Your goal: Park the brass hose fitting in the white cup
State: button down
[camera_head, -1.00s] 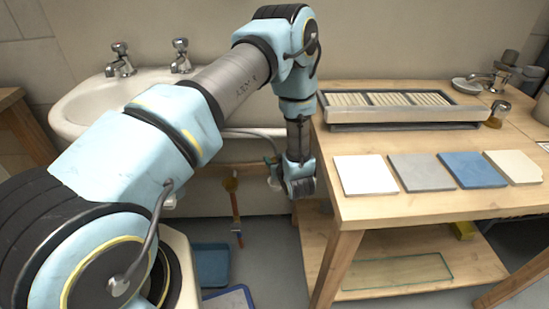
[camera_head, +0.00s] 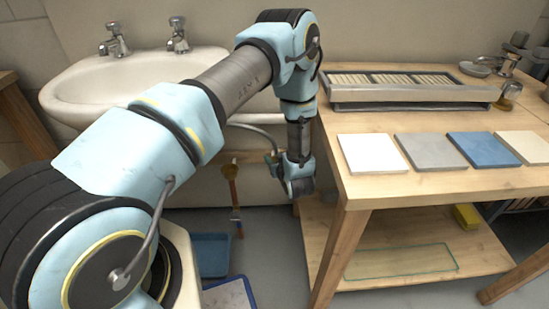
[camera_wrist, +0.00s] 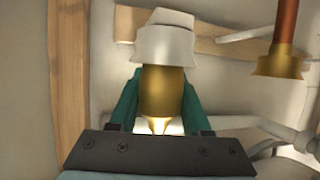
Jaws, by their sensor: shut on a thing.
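In the wrist view my gripper (camera_wrist: 160,108), with teal fingers, is shut on the brass hose fitting (camera_wrist: 163,92), which lies along the middle between them. The white cup (camera_wrist: 165,42) is right at the fitting's far end, and its edge meets the brass in the picture. I cannot tell whether the fitting's end is inside the cup or only against it. In the head view my gripper (camera_head: 298,186) hangs low between the basin and the workbench. The fitting is not clear there.
A copper-coloured pipe with a brass end (camera_wrist: 281,62) hangs close to the right in the wrist view. A wooden post (camera_wrist: 70,70) stands to the left. The workbench (camera_head: 400,195) with flat tiles is just right of my gripper; the sink (camera_head: 90,95) is behind left.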

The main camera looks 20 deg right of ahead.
jog(key=shift+c, duration=1.4)
grip_release()
